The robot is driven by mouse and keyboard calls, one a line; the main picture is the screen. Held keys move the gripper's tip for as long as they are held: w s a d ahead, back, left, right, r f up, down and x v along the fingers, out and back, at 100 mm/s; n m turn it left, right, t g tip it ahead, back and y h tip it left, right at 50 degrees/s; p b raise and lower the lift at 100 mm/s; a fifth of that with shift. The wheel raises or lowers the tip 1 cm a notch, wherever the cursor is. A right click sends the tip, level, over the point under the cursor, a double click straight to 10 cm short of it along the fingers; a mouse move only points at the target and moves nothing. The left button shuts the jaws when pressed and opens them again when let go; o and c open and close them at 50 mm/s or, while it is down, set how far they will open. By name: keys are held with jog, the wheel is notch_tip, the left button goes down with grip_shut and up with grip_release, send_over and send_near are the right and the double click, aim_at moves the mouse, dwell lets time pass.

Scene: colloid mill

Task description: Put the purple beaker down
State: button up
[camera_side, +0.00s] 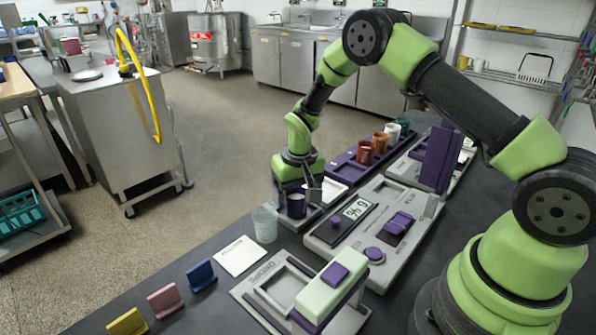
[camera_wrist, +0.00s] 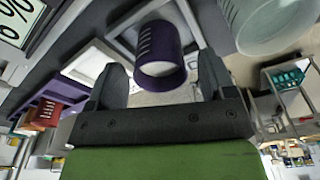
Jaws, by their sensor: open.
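The purple beaker (camera_side: 296,207) stands upright on a light grey square-framed station at the left end of the grey machine panel. In the wrist view the purple beaker (camera_wrist: 163,68) shows in front of my gripper, with white marks on its side and a pale mouth. My gripper (camera_side: 308,187) is at the beaker, low over the station. In the wrist view my gripper (camera_wrist: 162,62) is open, with one dark finger on each side of the beaker and visible gaps between. The beaker's far side and its base contact are partly hidden.
A clear beaker (camera_side: 265,224) stands close by at the left, also seen in the wrist view (camera_wrist: 268,25). A purple rack (camera_side: 345,168) with several coloured cups lies behind. The panel with a display (camera_side: 356,208) is at the right. A white square plate (camera_side: 240,256) lies in front.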

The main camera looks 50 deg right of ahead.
notch_tip(320, 180, up, 11)
jog(key=s, duration=0.1)
notch_tip(320, 180, up, 8)
jog(key=t, duration=0.2)
send_over(299, 217)
jog(key=s+a, duration=0.1)
jog(key=s, duration=0.3)
jog(key=s+a+r+t+y, duration=0.1)
jog(key=s+r, duration=0.3)
jog(key=s, duration=0.5)
jog(key=s+a+r+t+y, duration=0.1)
jog(key=s+a+r+t, duration=0.2)
jog(key=s, duration=0.6)
jog(key=shift+s+a+r+y, duration=0.15)
jog(key=shift+a+r+y, duration=0.15)
jog(key=shift+a+r, duration=0.3)
jog(key=shift+d, duration=0.1)
